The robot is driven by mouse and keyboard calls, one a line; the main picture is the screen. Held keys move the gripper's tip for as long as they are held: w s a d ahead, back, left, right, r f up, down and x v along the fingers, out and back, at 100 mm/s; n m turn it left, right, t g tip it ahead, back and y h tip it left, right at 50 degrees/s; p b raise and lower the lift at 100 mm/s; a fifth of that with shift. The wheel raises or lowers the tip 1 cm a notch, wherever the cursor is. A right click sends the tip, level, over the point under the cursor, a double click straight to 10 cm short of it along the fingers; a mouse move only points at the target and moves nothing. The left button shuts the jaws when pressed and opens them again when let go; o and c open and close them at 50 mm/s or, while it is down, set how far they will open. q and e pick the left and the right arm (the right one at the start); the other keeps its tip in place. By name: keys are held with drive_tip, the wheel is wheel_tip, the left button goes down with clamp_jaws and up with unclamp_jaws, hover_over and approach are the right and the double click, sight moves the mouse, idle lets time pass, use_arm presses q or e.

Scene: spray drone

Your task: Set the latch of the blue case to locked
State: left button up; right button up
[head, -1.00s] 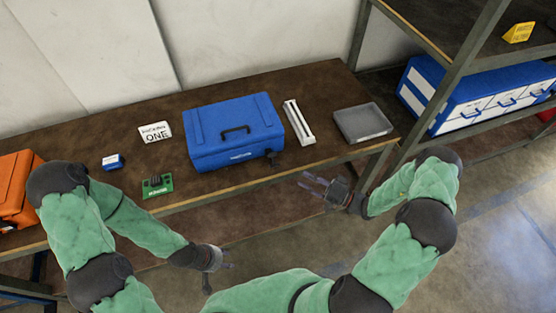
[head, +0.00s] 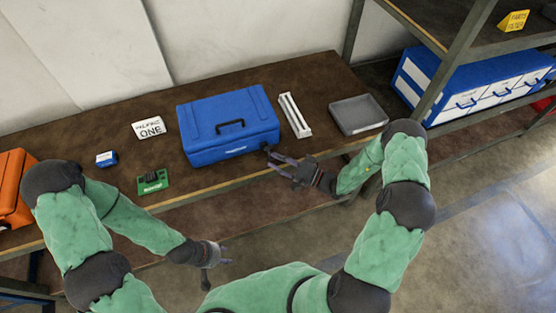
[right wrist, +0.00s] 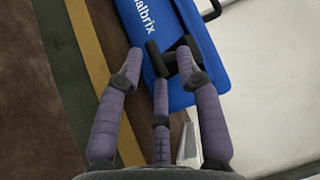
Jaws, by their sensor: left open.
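The closed blue case (head: 228,122) stands on the workbench. Its black latch (head: 267,148) is at the right end of the front face; it also shows as a dark lever in the right wrist view (right wrist: 154,59). Whether it is locked cannot be told. My right gripper (head: 276,159) is at the latch with its fingers spread. In the right wrist view, the fingertips (right wrist: 155,75) lie around the latch, one close to its right part; contact cannot be told. My left gripper (head: 226,253) is open and empty in front of the bench, away from the case.
A white slotted rail (head: 295,116) and a grey tray (head: 358,115) lie right of the case. A sign (head: 149,128), a small blue box (head: 106,159) and a green board (head: 153,182) lie left. An orange case (head: 14,188) is at the far left. Shelving (head: 450,80) stands at right.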

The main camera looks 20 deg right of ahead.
sight(268, 147)
clamp_jaws()
drive_tip(key=shift+r, duration=0.1)
drive_tip(key=r+m+g+h+p, duration=0.1)
drive_tip(key=p, duration=0.1)
drive_tip(key=w+r+m+g+h+p, duration=0.1)
drive_tip(key=r+p, duration=0.1)
drive_tip(key=p, duration=0.1)
drive_tip(key=r+m+p, duration=0.1)
drive_tip(key=m+p, duration=0.1)
drive_tip(key=p, duration=0.1)
drive_tip(key=shift+w+r+g+h, duration=0.2)
drive_tip(key=shift+r+g+h, duration=0.2)
drive_tip(key=w+r+m+g+p, duration=0.1)
drive_tip(key=g+p, duration=0.1)
drive_tip(key=shift+w+r+m+h+p, duration=0.2)
drive_tip(key=shift+m+h+p, duration=0.1)
drive_tip(key=shift+h, duration=0.1)
drive_tip(key=shift+w+r, duration=0.1)
drive_tip(key=shift+w, duration=0.05)
